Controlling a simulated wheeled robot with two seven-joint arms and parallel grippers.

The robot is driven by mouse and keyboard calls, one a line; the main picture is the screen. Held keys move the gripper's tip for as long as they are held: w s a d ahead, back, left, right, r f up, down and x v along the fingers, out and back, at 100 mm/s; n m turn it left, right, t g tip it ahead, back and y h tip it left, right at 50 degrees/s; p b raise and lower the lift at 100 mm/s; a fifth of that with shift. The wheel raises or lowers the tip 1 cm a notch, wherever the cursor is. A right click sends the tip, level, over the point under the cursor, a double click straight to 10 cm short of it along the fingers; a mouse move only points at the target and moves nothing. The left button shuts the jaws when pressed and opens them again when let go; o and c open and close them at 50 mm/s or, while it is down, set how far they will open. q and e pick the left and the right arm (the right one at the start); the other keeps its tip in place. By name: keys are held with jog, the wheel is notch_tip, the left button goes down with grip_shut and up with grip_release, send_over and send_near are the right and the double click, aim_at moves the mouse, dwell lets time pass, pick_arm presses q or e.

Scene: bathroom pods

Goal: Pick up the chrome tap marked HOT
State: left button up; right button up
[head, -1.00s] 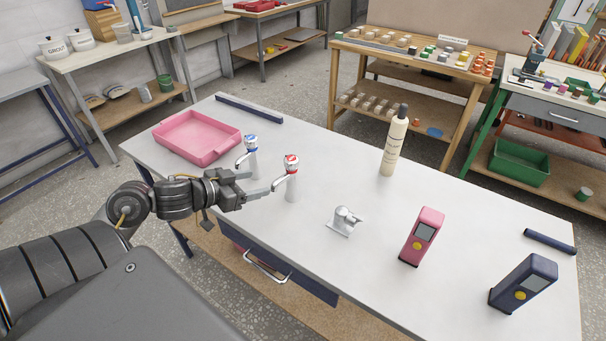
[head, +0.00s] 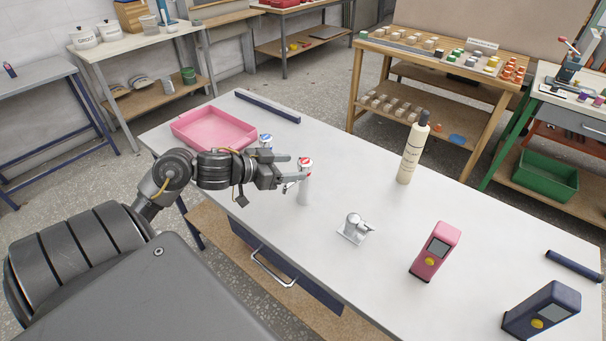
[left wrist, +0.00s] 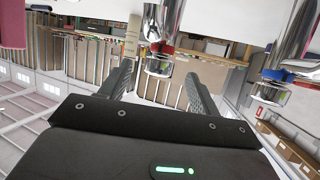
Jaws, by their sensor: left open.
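The red-topped chrome tap (head: 304,190) stands upright on the white table; its HOT lettering is too small to read. In the left wrist view the red-topped tap (left wrist: 158,24) appears upside down, between and beyond my fingertips. My left gripper (head: 294,180) is open, its fingers close beside the upper part of this tap; I cannot tell whether they touch it. A blue-topped tap (head: 265,142) stands behind my gripper, mostly hidden by it, and shows at the right of the left wrist view (left wrist: 282,75). My right gripper is not in view.
A pink tray (head: 213,128) lies at the table's far left. A small chrome fitting (head: 355,229), a cream bottle (head: 411,155), a pink meter (head: 435,252) and a dark blue meter (head: 543,310) stand to the right. The table between the red-topped tap and bottle is clear.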

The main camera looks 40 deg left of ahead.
aim_at(305, 161)
pick_arm(q)
jog(key=x, duration=0.5)
jog(key=shift+w+d+r+p, duration=0.1)
jog(key=shift+w+r+p, duration=0.1)
jog(key=shift+r+p, duration=0.1)
grip_shut()
jog(key=shift+r, duration=0.1)
